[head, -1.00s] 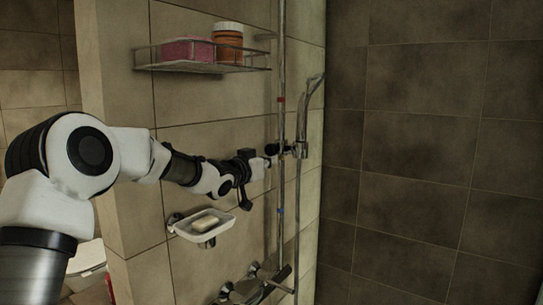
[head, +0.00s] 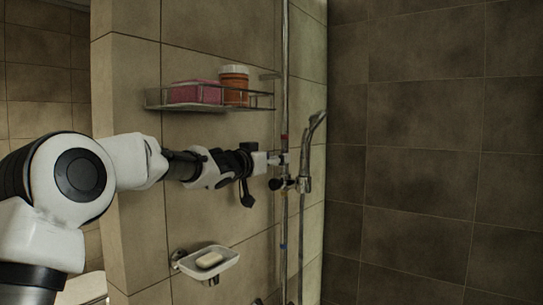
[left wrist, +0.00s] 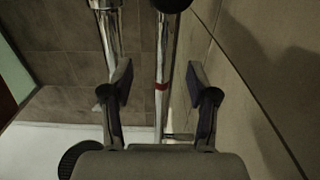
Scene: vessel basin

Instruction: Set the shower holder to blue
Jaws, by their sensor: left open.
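The shower holder (head: 291,184) is a chrome clamp with a black knob on the vertical rail (head: 285,90). It sits between a red mark (head: 284,138) above and a blue mark (head: 283,247) below, a little nearer the red. The chrome hand shower (head: 314,128) hangs in it. My left gripper (head: 280,160) is open at the rail, just above the holder and below the red mark. In the left wrist view its fingers (left wrist: 160,85) are spread on either side of the rail, with the red mark (left wrist: 162,86) between them. The black knob (left wrist: 172,4) shows at the top edge.
A wire shelf (head: 210,107) with a pink box (head: 195,93) and an orange jar (head: 235,85) is on the wall above my left arm. A soap dish (head: 225,254) with soap (head: 209,260) is below it. The right side is bare dark tile.

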